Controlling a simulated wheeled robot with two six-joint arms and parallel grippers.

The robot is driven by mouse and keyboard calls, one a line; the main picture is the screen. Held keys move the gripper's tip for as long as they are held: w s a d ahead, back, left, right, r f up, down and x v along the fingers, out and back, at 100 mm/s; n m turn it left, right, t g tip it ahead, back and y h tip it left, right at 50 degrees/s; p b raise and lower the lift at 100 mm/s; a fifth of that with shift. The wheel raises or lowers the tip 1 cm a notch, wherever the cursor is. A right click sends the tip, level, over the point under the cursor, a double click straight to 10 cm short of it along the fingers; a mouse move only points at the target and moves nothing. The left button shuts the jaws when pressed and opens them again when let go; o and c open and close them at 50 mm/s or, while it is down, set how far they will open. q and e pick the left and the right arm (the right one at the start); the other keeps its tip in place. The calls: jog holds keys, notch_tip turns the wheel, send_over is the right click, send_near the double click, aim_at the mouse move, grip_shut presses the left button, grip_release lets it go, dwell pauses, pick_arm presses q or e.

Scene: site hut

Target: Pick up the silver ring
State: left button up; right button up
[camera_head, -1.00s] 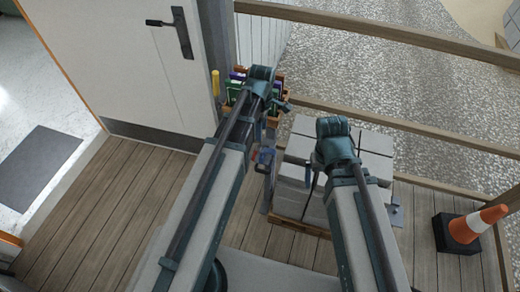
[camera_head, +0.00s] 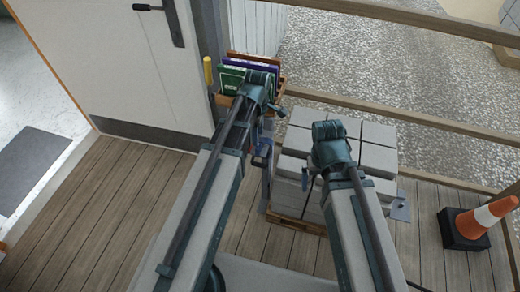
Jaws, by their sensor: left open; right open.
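I see no silver ring in the head view. My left arm reaches up the middle of the picture, and its gripper (camera_head: 262,155) shows only in part beside the arm, above the deck near the block stack. It is open, and I see nothing in it. My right arm stands in front of the block stack. Its gripper (camera_head: 306,180) is mostly hidden behind the arm and shows only as a small part against the blocks. It is open.
Grey blocks (camera_head: 370,138) are stacked on a wooden pallet (camera_head: 298,224). A wooden crate (camera_head: 238,56) holds green and purple items by the door (camera_head: 110,70). A traffic cone (camera_head: 488,214) stands right. A dark mat (camera_head: 28,165) lies left. Deck boards (camera_head: 90,210) at left are clear.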

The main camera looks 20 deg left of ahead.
aim_at(261, 143)
pick_arm(q)
jog(key=f+b, duration=0.5)
jog(key=shift+d+f, duration=0.15)
jog(key=shift+d, duration=0.05)
jog(key=shift+c, duration=0.3)
grip_shut()
